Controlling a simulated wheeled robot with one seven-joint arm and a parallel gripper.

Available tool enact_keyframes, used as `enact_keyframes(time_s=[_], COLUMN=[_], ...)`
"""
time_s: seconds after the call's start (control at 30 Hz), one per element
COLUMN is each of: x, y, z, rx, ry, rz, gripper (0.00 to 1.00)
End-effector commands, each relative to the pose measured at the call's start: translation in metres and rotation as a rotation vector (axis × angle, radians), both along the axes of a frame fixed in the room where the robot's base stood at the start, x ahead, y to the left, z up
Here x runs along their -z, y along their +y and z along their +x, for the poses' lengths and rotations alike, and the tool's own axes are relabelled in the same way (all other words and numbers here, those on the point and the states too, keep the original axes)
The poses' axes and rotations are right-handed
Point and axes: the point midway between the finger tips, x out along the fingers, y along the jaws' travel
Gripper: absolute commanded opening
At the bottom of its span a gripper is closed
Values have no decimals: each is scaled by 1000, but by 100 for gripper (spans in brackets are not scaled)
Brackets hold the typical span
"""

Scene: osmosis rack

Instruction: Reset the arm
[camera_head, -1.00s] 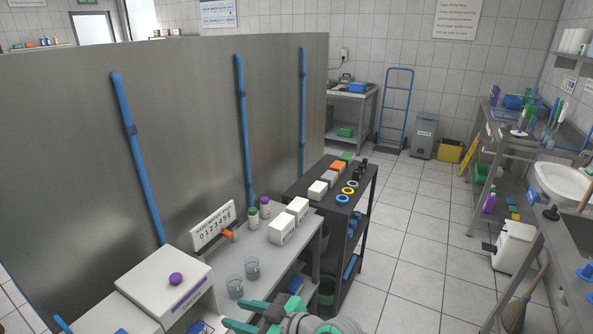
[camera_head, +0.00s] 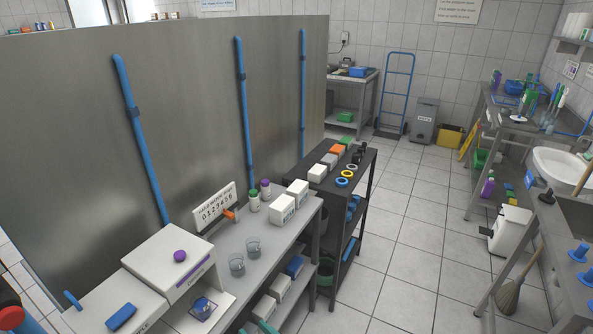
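I cannot see whether the fingers are apart or hold anything. The tip is below the grey bench top (camera_head: 282,232), and I cannot tell whether it touches the shelf.
The bench holds two glass beakers (camera_head: 245,257), white boxes (camera_head: 290,205), small bottles (camera_head: 259,194) and a numbered panel (camera_head: 215,207). A white machine (camera_head: 165,262) stands left, a black rack (camera_head: 330,195) behind.

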Motion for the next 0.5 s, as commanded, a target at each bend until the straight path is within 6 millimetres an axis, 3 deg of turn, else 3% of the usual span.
enact_keyframes(time_s=[0.03, 0.2, 0.5], x=[15, 50, 86], y=[-4, -24, -64], z=[-11, -42, -115], rx=[45, 203, 440], ry=[18, 41, 34], rz=[5, 10, -22], gripper=[36, 36, 36])
